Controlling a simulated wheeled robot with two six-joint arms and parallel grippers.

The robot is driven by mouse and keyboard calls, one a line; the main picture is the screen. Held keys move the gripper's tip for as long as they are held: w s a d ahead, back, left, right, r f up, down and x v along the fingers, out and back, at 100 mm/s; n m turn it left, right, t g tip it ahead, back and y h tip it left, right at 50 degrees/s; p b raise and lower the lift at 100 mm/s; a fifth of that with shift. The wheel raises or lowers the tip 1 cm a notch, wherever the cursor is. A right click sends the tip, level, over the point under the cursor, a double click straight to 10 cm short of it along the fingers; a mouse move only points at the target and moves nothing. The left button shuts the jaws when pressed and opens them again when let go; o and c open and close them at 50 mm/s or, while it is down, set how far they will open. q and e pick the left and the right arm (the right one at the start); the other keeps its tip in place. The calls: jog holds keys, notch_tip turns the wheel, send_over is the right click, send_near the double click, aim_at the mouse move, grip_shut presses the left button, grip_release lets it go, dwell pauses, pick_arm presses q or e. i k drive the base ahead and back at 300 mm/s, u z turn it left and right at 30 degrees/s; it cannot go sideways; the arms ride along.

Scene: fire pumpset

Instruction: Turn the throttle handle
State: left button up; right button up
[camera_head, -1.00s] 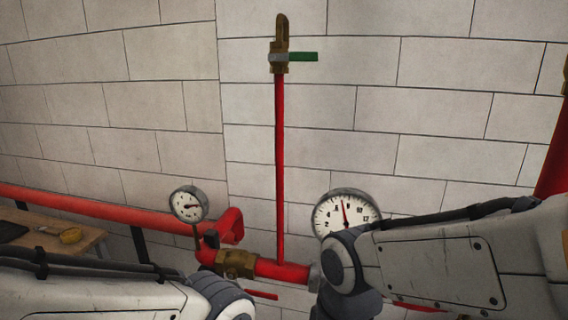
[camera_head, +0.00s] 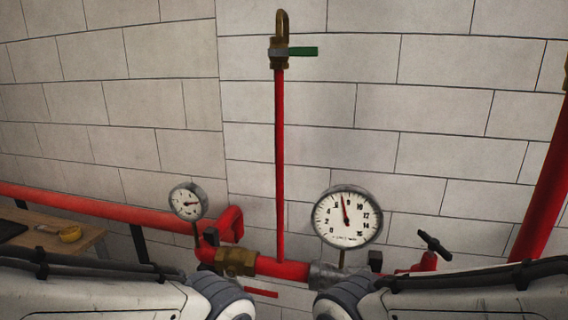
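Several handles show in the head view, and I cannot tell which one is the throttle handle. A green lever handle (camera_head: 303,51) points right from a brass valve (camera_head: 279,52) at the top of a thin red vertical pipe. A black T-shaped handle (camera_head: 434,245) sits on a red fitting at the lower right. A red lever (camera_head: 262,293) shows low beside a brass valve (camera_head: 236,262) on the horizontal pipe. My two arms come in at the bottom left and bottom right. Both grippers are out of view, and none of these handles is visibly touched.
A small gauge (camera_head: 188,202) and a large gauge (camera_head: 347,217) stand above the horizontal red pipe. A thick red pipe (camera_head: 546,190) rises at the right. A wooden bench (camera_head: 88,240) holds a yellow item at the left. The space before the upper wall is clear.

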aim_at(434, 245)
jog(key=k, duration=0.6)
jog(key=u, duration=0.2)
jog(key=i, duration=0.55)
jog(key=z, duration=0.6)
jog(key=i, duration=0.75)
jog(key=z, duration=0.65)
